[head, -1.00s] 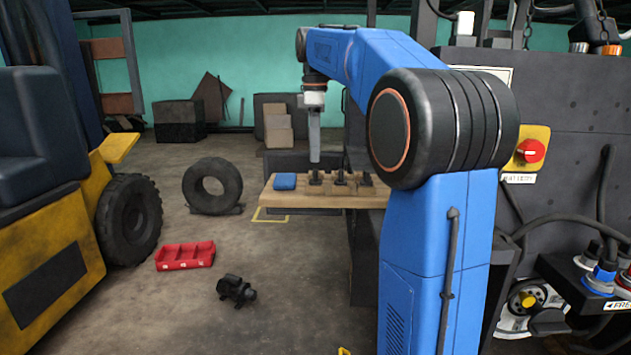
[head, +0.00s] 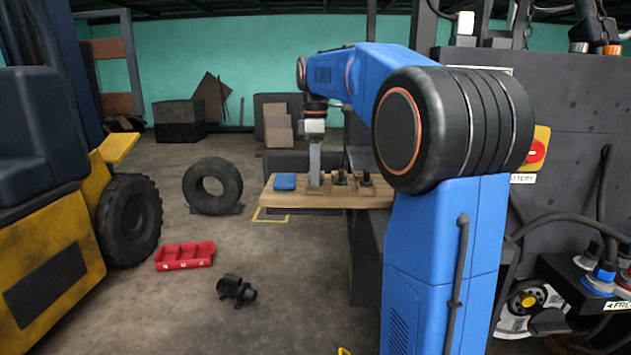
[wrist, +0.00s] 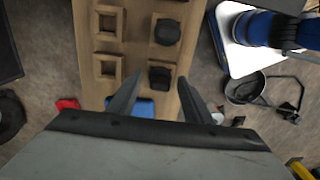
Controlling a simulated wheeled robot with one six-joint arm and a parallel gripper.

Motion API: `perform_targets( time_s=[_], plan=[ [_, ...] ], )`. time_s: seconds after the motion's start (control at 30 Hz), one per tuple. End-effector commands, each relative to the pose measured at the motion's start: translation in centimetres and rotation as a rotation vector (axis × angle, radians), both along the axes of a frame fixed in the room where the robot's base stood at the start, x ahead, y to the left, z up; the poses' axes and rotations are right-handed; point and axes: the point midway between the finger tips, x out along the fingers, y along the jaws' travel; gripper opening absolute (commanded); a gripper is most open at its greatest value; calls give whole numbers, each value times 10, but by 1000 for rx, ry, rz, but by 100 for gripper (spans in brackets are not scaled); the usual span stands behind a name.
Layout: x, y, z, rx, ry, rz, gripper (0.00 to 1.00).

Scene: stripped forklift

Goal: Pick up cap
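One cap (head: 340,178) and another cap (head: 366,179) show to the right of my gripper (head: 315,184), which hides the leftmost spot in the head view. In the wrist view my gripper (wrist: 160,77) is open, its two fingertips on either side of a squarish dark cap (wrist: 160,78). I cannot tell whether they touch it. A rounder dark cap (wrist: 167,32) sits farther up the board. Two square wooden sockets (wrist: 108,66) beside them look empty.
A folded blue item (head: 285,181) lies at the board's left end. A red tray (head: 185,257), a dark part (head: 237,290) and a tyre (head: 212,187) are on the floor. A forklift (head: 50,240) stands left. Dark machinery stands right of the board.

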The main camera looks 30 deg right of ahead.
Motion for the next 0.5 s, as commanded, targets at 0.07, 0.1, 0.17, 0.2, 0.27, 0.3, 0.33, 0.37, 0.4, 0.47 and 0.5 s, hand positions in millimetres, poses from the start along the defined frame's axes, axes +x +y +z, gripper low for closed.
perform_targets(
  time_s=[0.07, 0.1, 0.17, 0.2, 0.27, 0.3, 0.33, 0.37, 0.4, 0.47, 0.5],
  plan=[
    [0, 0, 0, 0, 0, 0, 25],
    [0, 0, 0, 0, 0, 0, 16],
    [0, 0, 0, 0, 0, 0, 1],
    [0, 0, 0, 0, 0, 0, 0],
    [0, 0, 0, 0, 0, 0, 0],
    [0, 0, 0, 0, 0, 0, 0],
    [0, 0, 0, 0, 0, 0, 0],
    [0, 0, 0, 0, 0, 0, 0],
    [0, 0, 0, 0, 0, 0, 0],
    [0, 0, 0, 0, 0, 0, 0],
    [0, 0, 1, 0, 0, 0, 0]
  ],
)
